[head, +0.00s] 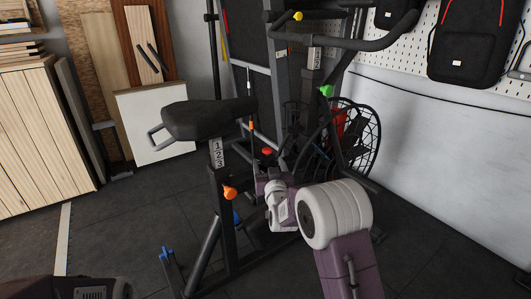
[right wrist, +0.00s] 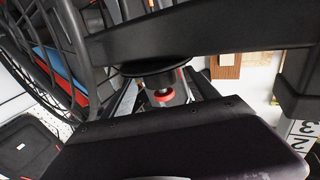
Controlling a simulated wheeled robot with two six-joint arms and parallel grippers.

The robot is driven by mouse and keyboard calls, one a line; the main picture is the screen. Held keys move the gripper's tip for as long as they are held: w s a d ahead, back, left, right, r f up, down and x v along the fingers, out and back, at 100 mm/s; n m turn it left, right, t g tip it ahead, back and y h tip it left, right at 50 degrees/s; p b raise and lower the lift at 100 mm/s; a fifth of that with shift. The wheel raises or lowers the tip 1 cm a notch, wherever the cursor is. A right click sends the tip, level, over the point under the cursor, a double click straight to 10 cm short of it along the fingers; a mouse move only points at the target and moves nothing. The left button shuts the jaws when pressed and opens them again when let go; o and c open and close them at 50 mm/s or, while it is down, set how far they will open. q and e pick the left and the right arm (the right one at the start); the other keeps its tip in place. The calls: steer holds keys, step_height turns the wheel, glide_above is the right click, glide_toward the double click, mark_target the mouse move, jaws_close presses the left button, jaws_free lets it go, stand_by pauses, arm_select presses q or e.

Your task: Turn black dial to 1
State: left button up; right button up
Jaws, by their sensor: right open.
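An exercise bike with a black seat (head: 200,118) stands on the floor. A 1-2-3 number plate (head: 217,153) is on its seat post, and another number plate (head: 317,58) is on the handlebar post. In the right wrist view a black round disc (right wrist: 155,68), possibly the black dial, sits above a red ring (right wrist: 163,96); I cannot confirm which dial it is. My right gripper (head: 265,184) is open, low beside the frame, just below the red knob (head: 267,152). Its fingertips are hard to make out. My left gripper is not seen.
An orange knob (head: 230,193) is on the seat post, a green knob (head: 326,91) and a yellow knob (head: 298,16) are higher up. The caged fan wheel (head: 366,138) is behind my right gripper. A wooden cabinet (head: 45,140) stands left. Floor at right is clear.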

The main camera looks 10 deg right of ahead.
mark_target(267, 156)
steer(key=w+p, duration=0.1)
steer(key=w+r+p, duration=0.1)
steer(key=w+p, duration=0.1)
steer(key=shift+w+d, duration=0.15)
steer(key=shift+d, duration=0.05)
steer(key=shift+w+d+f+b, duration=0.1)
steer(key=shift+w+f+b, duration=0.2)
steer(key=shift+w, duration=0.25)
steer(key=shift+w+f+b, duration=0.2)
steer(key=shift+w+f, duration=0.05)
steer(key=shift+w, duration=0.65)
steer(key=c, duration=1.3)
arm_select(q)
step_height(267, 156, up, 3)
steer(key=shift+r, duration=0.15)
arm_select(e)
steer(key=shift+c, duration=0.2)
